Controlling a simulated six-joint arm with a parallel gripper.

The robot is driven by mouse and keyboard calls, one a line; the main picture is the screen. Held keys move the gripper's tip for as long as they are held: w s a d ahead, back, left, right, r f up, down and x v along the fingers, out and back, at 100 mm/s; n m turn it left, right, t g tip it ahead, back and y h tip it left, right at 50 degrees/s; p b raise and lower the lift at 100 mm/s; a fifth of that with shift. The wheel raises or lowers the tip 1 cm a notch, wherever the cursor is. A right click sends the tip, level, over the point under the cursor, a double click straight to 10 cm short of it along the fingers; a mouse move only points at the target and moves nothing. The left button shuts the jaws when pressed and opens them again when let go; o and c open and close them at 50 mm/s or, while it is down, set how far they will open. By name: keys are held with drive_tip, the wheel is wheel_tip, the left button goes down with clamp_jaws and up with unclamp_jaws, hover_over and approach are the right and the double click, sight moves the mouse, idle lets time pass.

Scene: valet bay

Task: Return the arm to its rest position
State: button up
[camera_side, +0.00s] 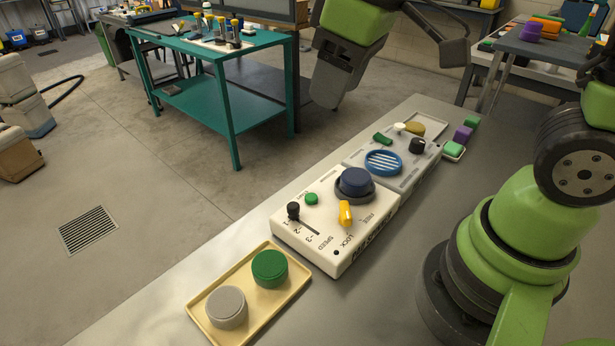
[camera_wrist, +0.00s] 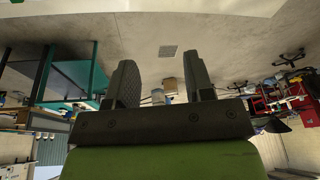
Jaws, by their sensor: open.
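My gripper (camera_side: 331,84) hangs in the upper middle of the side view, beyond the far edge of the worktop and well above the control boxes. In the wrist view my gripper (camera_wrist: 160,85) shows two dark fingers spread apart. Nothing is between them, only the distant floor and room. The gripper is open and empty. The wrist camera faces out over the bay, and the picture appears upside down.
On the grey worktop (camera_side: 400,290) are a control box (camera_side: 290,235) with a blue knob, a second box (camera_side: 352,157) with a blue round grille, and a cream tray (camera_side: 205,333) holding green and grey round pieces. A teal table (camera_side: 235,122) stands beyond.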

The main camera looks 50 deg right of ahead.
drive_tip(key=s+d+r+m+t, duration=0.2)
drive_tip(key=s+r+m+t, duration=0.2)
drive_tip(key=s+m, duration=0.3)
drive_tip(key=s, duration=0.3)
drive_tip(key=shift+r+y, duration=0.4)
drive_tip(key=shift+s, duration=0.1)
drive_tip(key=shift+c, duration=0.2)
idle(2.6)
